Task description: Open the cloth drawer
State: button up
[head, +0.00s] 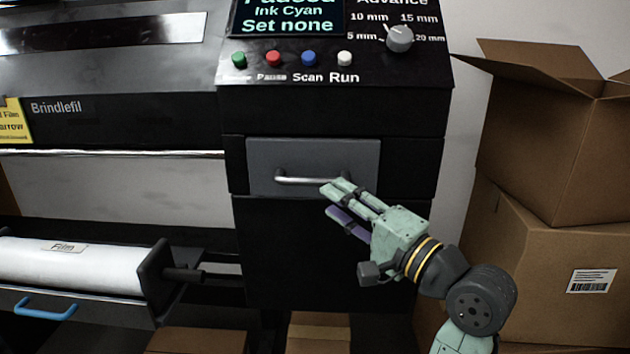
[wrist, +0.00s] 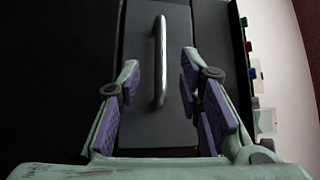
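A grey drawer front (head: 262,160) with a horizontal silver bar handle (head: 296,180) is set in the black cabinet below the control panel. The drawer looks closed. My gripper (head: 337,200) is in front of the drawer at the right end of the handle. In the wrist view the drawer front (wrist: 140,60) fills the middle and the handle (wrist: 159,62) runs between the two open fingers of my gripper (wrist: 157,88). Neither finger visibly touches the handle. How far the fingertips reach past the bar I cannot tell.
The control panel (head: 290,85) with coloured buttons and a dial is above the drawer. A film roll (head: 70,265) in a tray with a blue handle (head: 45,308) is at lower left. Cardboard boxes (head: 550,250) stand close on the right, beside my arm.

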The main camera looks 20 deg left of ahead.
aim_at(311, 184)
jog(key=p+x, duration=0.1)
jog(key=x, duration=0.7)
jog(key=shift+w+a+r, duration=0.1)
jog(key=shift+w+a, duration=0.05)
jog(key=shift+a, duration=0.05)
jog(key=shift+c, duration=0.5)
grip_shut()
